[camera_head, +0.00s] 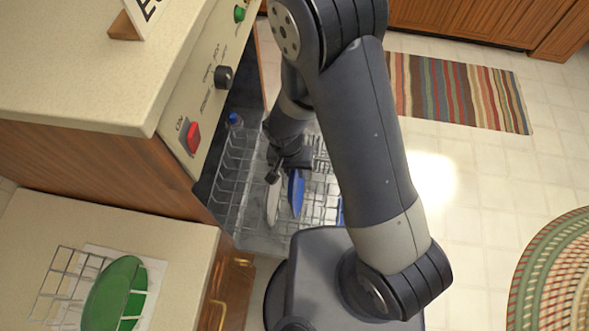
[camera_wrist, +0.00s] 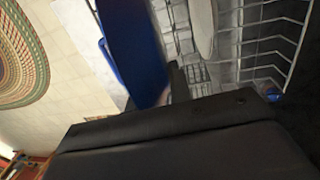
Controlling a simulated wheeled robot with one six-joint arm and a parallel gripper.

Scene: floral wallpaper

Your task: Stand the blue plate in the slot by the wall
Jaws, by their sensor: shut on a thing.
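The blue plate (camera_head: 296,192) stands on edge, seen nearly edge-on, low in the wire rack of the open dishwasher. My gripper (camera_head: 287,172) is shut on its upper edge. In the wrist view the blue plate (camera_wrist: 130,45) is large, beside one dark finger (camera_wrist: 178,82); the other finger is hidden. A white plate (camera_head: 273,203) stands on edge just left of the blue one, with a narrow gap; it also shows in the wrist view (camera_wrist: 203,25). Whether the blue plate's lower edge sits between the tines cannot be told.
The wire rack (camera_head: 232,180) has bare tines on the left, by the dishwasher wall. Another blue item (camera_head: 340,212) is partly hidden behind my arm. A small blue object (camera_head: 235,120) sits at the rack's back corner. A green plate (camera_head: 115,295) stands in a counter rack at lower left.

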